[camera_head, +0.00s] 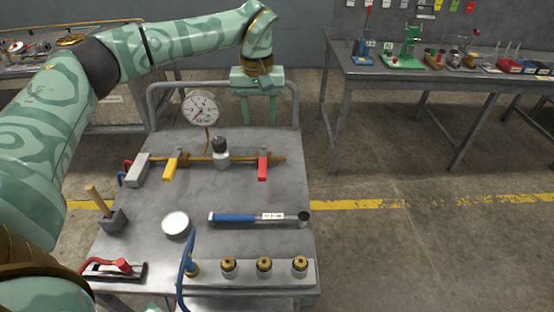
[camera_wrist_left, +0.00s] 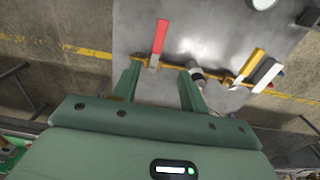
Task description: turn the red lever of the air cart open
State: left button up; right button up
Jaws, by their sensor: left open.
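The air cart (camera_head: 255,196) is a grey metal cart with a brass pipe (camera_head: 240,159) running across its top. The red lever (camera_head: 263,167) sits near the right end of this pipe and points toward the cart's near side. It also shows in the left wrist view (camera_wrist_left: 159,37). My left gripper (camera_head: 259,120) is open and empty, pointing down beyond the pipe at the cart's far edge, apart from the lever. In the left wrist view its two fingers (camera_wrist_left: 160,76) show with a gap between them. My right gripper is not in view.
A yellow lever (camera_head: 169,169), a gauge (camera_head: 202,108) and a dark-capped fitting (camera_head: 220,150) stand along the pipe. A blue-handled tool (camera_head: 258,217) lies nearer. The cart's rail (camera_head: 172,84) is at the back. A workbench (camera_head: 440,72) stands at the right.

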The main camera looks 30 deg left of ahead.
aim_at(262, 166)
pick_arm(q)
notch_tip(262, 166, down, 16)
jog(key=b, duration=0.5)
jog(key=shift+w+f+b, duration=0.1)
jog(key=shift+f+b, duration=0.15)
jog(key=shift+b, duration=0.05)
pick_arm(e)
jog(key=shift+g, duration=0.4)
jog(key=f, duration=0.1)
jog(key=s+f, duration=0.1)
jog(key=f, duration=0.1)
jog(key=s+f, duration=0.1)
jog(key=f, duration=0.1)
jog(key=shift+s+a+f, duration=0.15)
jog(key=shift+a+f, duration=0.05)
pick_arm(q)
grip_shut()
